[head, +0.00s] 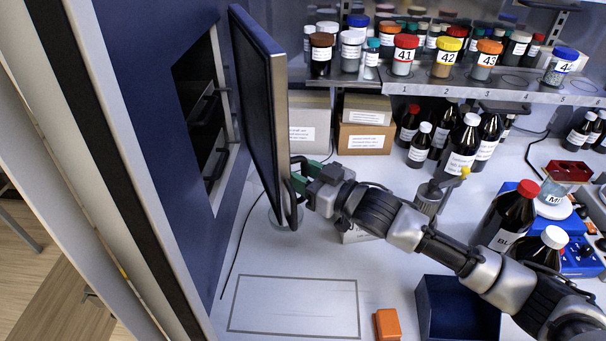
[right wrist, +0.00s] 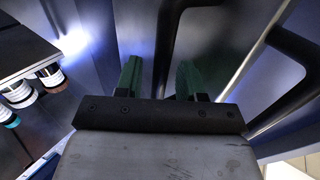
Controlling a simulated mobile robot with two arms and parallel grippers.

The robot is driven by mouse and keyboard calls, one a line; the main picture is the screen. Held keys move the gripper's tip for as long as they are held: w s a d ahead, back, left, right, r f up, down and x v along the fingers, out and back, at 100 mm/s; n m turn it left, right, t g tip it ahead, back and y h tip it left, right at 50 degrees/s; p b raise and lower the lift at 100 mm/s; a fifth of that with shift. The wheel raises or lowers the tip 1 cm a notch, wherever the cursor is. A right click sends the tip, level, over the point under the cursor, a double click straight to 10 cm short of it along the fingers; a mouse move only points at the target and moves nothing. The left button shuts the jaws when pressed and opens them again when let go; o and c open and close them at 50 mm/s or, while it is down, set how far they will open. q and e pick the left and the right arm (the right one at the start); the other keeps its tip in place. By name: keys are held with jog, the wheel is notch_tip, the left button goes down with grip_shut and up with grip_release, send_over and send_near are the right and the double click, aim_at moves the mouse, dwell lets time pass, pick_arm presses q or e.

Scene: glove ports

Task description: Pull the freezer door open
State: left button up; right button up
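The freezer door (head: 255,110) stands out from the blue freezer wall (head: 150,90), so it is open at a wide angle. Its dark inner face is toward the opening (head: 200,110), where dark inner handles show. A dark bar handle (head: 291,205) is on the door's outer side. My right gripper (head: 299,174) is at this handle, its green fingers apart. My left gripper is out of view.
A shelf (head: 470,85) with several numbered jars is at the back, with boxes (head: 366,138) and dark bottles (head: 464,145) below. A blue bin (head: 458,310) and orange block (head: 388,324) are at the front. A marked rectangle (head: 293,306) on the bench is empty.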

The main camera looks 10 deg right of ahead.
jog(key=shift+s, duration=0.1)
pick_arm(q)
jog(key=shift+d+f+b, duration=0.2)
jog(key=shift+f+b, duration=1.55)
pick_arm(e)
jog(key=v, duration=1)
jog(key=shift+s+d, duration=0.2)
